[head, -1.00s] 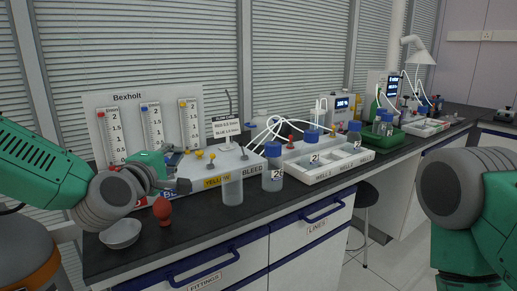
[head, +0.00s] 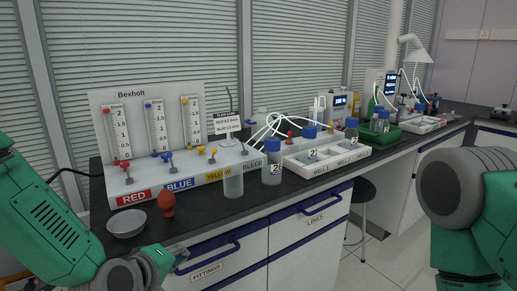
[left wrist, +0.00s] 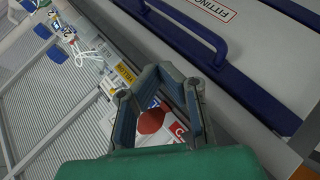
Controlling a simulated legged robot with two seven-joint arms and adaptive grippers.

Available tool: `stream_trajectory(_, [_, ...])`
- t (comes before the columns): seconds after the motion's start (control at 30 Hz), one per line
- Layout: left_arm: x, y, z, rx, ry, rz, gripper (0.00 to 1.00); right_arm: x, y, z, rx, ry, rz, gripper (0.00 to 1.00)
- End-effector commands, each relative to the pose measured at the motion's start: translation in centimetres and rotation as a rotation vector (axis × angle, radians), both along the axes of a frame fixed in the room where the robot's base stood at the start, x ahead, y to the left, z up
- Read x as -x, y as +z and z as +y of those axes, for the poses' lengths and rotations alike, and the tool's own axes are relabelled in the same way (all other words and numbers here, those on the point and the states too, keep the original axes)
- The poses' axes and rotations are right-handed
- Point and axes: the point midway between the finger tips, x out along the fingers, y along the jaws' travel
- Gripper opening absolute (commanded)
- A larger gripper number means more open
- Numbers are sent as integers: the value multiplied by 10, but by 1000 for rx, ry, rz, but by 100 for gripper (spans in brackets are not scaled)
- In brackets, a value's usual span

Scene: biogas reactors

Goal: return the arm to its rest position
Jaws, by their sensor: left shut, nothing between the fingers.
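My left arm comes in from the left in the head view. Its gripper (head: 176,255) is low in front of the bench, near the blue-handled FITTINGS drawer (head: 207,270). It is empty and shows partly, near the bottom edge of the picture. In the left wrist view the gripper's fingers (left wrist: 160,75) are shut, with nothing held. The red bulb (left wrist: 151,122) shows behind them. My right arm shows at the right edge of the head view; its gripper is out of the picture.
On the bench stand a grey bowl (head: 126,223), the red bulb (head: 167,204), a clear cylinder (head: 233,182), a blue-capped bottle (head: 271,163) and the Bexholt gas panel (head: 150,130). A white tray (head: 326,165) holds more bottles. A stool (head: 362,190) stands below the bench.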

Motion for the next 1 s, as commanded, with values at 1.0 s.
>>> stream_trajectory(1.0, [337, -221, 107, -798, -817, 737, 0, 0, 0, 0, 0, 0, 0, 0])
